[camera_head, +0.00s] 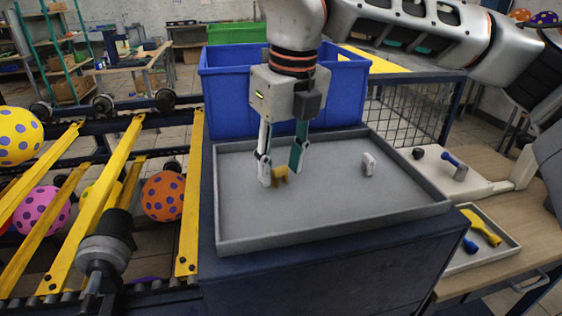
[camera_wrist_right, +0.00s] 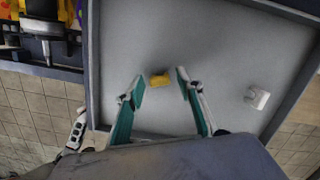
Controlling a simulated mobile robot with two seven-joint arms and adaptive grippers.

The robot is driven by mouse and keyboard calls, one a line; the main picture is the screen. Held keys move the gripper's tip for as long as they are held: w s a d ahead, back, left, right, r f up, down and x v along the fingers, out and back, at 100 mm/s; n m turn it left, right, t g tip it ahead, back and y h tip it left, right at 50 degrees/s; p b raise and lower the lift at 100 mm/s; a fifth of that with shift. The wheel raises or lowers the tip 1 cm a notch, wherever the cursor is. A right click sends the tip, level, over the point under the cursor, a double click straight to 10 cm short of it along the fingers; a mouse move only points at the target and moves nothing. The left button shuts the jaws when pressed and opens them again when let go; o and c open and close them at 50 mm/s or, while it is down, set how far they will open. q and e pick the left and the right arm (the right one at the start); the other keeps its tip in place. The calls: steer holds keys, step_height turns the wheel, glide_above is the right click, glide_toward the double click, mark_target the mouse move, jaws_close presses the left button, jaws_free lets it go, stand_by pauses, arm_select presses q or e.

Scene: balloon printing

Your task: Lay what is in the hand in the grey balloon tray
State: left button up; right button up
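The grey balloon tray (camera_head: 325,210) lies on a dark blue cabinet. My right gripper (camera_head: 281,172) points down over the left-middle part of the tray, its two fingers spread apart. A small yellow piece (camera_head: 281,175) is low between the fingertips, at the tray floor. In the right wrist view the yellow piece (camera_wrist_right: 160,79) shows between the open fingertips (camera_wrist_right: 161,82), with a gap on each side. A small white piece (camera_head: 368,164) stands in the tray to the right; it also shows in the wrist view (camera_wrist_right: 257,97). My left gripper is not in view.
A blue bin (camera_head: 225,100) stands right behind the tray. A yellow-barred rack with spotted balloons (camera_head: 163,196) is on the left. At the right, a smaller tray (camera_head: 497,250) holds yellow and blue pieces. The tray's front and right floor is mostly bare.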

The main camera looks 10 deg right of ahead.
steer(key=shift+r, duration=0.3)
step_height(320, 180, up, 12)
steer(key=s+p, duration=0.1)
steer(key=shift+s+d+f, duration=0.15)
steer(key=shift+s+d, duration=0.15)
steer(key=shift+s, duration=0.05)
steer(key=shift+f, duration=0.1)
